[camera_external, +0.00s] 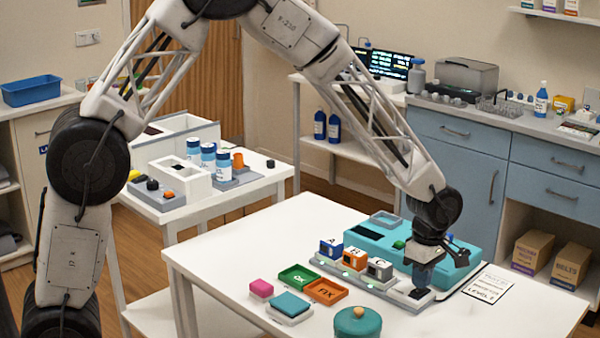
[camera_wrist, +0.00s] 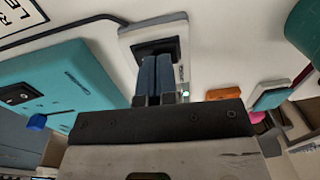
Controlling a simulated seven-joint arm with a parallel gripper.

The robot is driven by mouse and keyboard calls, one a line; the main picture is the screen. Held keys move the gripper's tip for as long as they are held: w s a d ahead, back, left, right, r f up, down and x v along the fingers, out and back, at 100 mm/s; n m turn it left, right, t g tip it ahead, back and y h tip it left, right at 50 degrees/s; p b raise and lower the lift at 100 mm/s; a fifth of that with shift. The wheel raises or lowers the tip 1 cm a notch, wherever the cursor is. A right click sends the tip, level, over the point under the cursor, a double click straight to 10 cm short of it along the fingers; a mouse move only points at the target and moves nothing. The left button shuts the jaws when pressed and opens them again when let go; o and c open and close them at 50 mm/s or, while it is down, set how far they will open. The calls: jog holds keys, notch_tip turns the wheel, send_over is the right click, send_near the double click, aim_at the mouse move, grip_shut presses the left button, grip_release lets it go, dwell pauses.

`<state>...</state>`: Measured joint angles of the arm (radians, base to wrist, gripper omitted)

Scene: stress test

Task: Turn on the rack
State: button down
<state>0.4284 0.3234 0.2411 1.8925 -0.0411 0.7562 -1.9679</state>
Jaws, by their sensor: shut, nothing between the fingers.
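The rack (camera_external: 392,289) is a long, low grey strip on the white table. Its blue A module (camera_external: 330,248), orange B module (camera_external: 355,259) and grey C module (camera_external: 380,269) stand in a row on it. Small green lights show along its front. A black switch (camera_external: 418,294) sits at its right end. My gripper (camera_external: 421,283) points down over that end. In the wrist view my gripper (camera_wrist: 155,75) has its blue fingers together and empty, over the black switch area (camera_wrist: 154,46), partly hiding it. I cannot tell whether they touch it.
A teal instrument (camera_external: 385,240) stands right behind the rack. Green OK (camera_external: 298,277) and orange FIX (camera_external: 326,291) trays, a pink block (camera_external: 261,288), a teal pad (camera_external: 289,304) and a teal round container (camera_external: 357,323) lie in front. A printed card (camera_external: 489,284) lies right.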

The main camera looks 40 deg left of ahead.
notch_tip(320, 180, up, 13)
jog(key=w, duration=0.1)
jog(key=shift+w, duration=0.15)
dwell(0.8)
jog(key=s+a+r+m+t, duration=0.1)
jog(key=s+a+r+m, duration=0.3)
jog(key=s+a+r, duration=0.5)
jog(key=s+a+r+m+t, duration=0.1)
jog(key=s+a+r+m, duration=0.35)
jog(key=s+a, duration=0.5)
jog(key=s+a+m, duration=0.5)
jog(key=s+a, duration=0.1)
jog(key=s, duration=0.4)
jog(key=s+a+m+t, duration=0.1)
jog(key=s+a+m, duration=0.3)
jog(key=s, duration=0.7)
jog(key=a, duration=0.2)
jog(key=shift+s+a+m, duration=0.15)
jog(key=shift+a+m, duration=0.2)
dwell(1.8)
